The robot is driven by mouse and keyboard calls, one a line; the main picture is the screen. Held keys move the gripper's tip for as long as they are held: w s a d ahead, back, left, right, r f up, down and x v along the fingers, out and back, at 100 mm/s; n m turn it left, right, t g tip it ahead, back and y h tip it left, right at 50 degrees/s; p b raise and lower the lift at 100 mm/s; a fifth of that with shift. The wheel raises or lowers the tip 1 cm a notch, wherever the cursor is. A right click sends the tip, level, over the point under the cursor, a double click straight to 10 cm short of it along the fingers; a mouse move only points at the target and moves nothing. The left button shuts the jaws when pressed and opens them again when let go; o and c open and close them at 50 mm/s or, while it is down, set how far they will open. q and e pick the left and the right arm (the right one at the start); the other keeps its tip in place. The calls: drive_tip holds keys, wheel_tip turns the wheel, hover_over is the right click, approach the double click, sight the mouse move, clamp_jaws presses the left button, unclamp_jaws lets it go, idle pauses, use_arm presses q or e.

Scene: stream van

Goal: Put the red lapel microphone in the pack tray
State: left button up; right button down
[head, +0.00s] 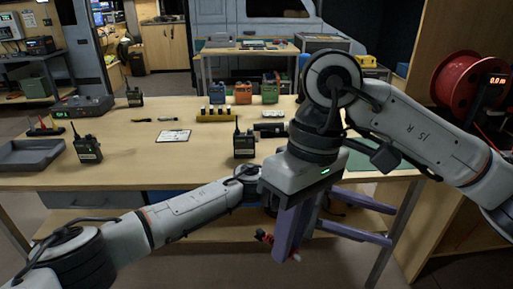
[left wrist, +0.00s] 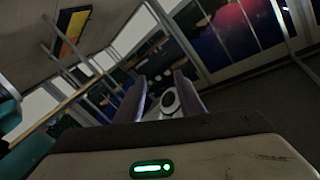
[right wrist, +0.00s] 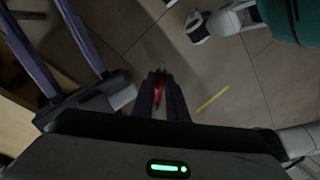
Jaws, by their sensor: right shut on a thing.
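My right gripper (head: 287,255) points down in front of the table, its purple fingers shut on the red lapel microphone (head: 265,237). The microphone is small, red and dark; in the right wrist view it shows red (right wrist: 158,92) between the fingertips, which partly hide it. A grey open tray (head: 28,154), which looks like the pack tray, lies on the table at the far left and looks empty. My left gripper (head: 390,225) reaches below the tabletop at the right, behind my right gripper. Its fingers are apart, with nothing held between them in the left wrist view (left wrist: 160,92).
Black radios (head: 87,149) and (head: 244,144) stand on the table, with a white card (head: 173,136) between them. A yellow holder (head: 217,115) and coloured packs (head: 243,93) stand farther back. A red cable reel (head: 456,82) is at the right. The left front tabletop is mostly clear.

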use_arm(q)
drive_tip(key=a+m+y, duration=0.2)
drive_tip(key=a+y, duration=0.2)
drive_tip(key=y, duration=0.1)
drive_tip(key=n+t+y, duration=0.2)
drive_tip(key=n+y, duration=0.1)
drive_tip(key=y, duration=0.6)
approach(268, 230)
wheel_tip(268, 230, up, 3)
drive_tip(key=shift+w+f+x, duration=0.1)
drive_tip(key=shift+w+x, duration=0.1)
drive_tip(key=shift+x, duration=1.7)
drive_tip(key=shift+w+f+x, duration=0.1)
drive_tip(key=shift+w+x, duration=0.1)
drive_tip(key=shift+x, duration=1.65)
drive_tip(key=shift+w+f+x, duration=0.1)
drive_tip(key=shift+w+x, duration=0.05)
drive_tip(key=shift+x, duration=1.75)
drive_tip(key=shift+a, duration=0.15)
clamp_jaws()
use_arm(e)
drive_tip(key=c, duration=1.7)
unclamp_jaws()
use_arm(q)
drive_tip(key=shift+r, duration=0.1)
use_arm(e)
drive_tip(key=shift+o, duration=0.2)
